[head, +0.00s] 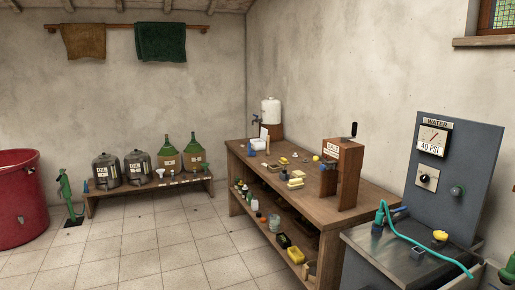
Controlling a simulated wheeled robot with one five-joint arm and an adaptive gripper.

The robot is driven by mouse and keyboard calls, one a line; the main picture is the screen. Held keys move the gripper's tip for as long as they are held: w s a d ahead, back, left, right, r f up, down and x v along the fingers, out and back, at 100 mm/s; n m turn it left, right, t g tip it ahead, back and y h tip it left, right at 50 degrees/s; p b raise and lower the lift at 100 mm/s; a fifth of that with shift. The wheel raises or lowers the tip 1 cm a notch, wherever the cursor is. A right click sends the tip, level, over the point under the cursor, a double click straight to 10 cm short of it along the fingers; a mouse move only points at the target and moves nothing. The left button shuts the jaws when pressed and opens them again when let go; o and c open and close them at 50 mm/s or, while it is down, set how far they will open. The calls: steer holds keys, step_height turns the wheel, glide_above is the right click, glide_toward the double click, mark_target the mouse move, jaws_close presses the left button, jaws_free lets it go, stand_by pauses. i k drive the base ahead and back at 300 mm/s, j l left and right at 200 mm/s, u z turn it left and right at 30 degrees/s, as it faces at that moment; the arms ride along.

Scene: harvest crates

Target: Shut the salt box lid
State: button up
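A small white box (257,144) stands at the far end of the wooden workbench, by the wall. A pale flat panel (264,133) stands up at its back, and it looks like a raised lid. I take this for the salt box, but any writing on it is too small to read. My gripper is not in view.
The workbench (375,195) holds yellow blocks and small items, and a labelled wooden stand (345,154) with a black handle. A white tank (271,110) stands behind the box. A metal sink unit (400,262) fills the near right. The tiled floor (165,240) left of the bench is clear.

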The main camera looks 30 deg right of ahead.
mark_target(264, 131)
steer(key=i+z, duration=0.1)
steer(key=i, duration=3.65)
steer(key=i+z, duration=0.25)
steer(key=i, duration=0.3)
steer(key=i+j+z, duration=0.2)
steer(key=i, duration=0.3)
steer(key=i+j+z, duration=0.1)
steer(key=i+z, duration=0.15)
steer(key=i, duration=0.25)
steer(key=i+z, duration=0.4)
steer(key=i+j+z, duration=0.15)
steer(key=z, duration=0.3)
steer(key=i+j+z, duration=0.6)
steer(key=z, duration=0.2)
steer(key=i+j+z, duration=0.15)
steer(key=i, duration=0.2)
steer(key=i+j+z, duration=0.1)
steer(key=i+j, duration=0.15)
steer(key=i, duration=0.1)
